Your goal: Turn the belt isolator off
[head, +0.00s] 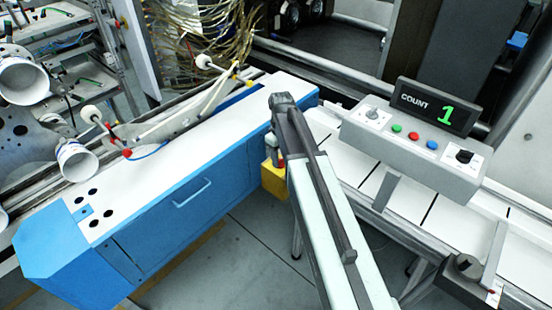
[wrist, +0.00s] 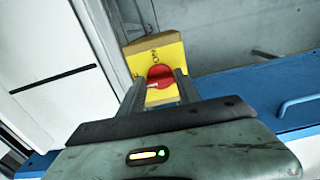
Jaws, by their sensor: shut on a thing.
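The belt isolator is a yellow box (wrist: 157,50) with a round red knob (wrist: 160,73), ahead of me in the wrist view. The small dark marks on its yellow face are too small to read. My gripper (wrist: 158,80) has one finger on each side of the knob and is shut on it. The fingers hide the knob's sides, so its exact angle is hard to tell.
A blue cabinet (head: 190,190) with a white top stands left of the isolator. A grey control box (head: 410,145) with coloured buttons and a display (head: 436,105) reading COUNT 1 sits on the white conveyor (head: 410,195) to the right. Grey floor lies between.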

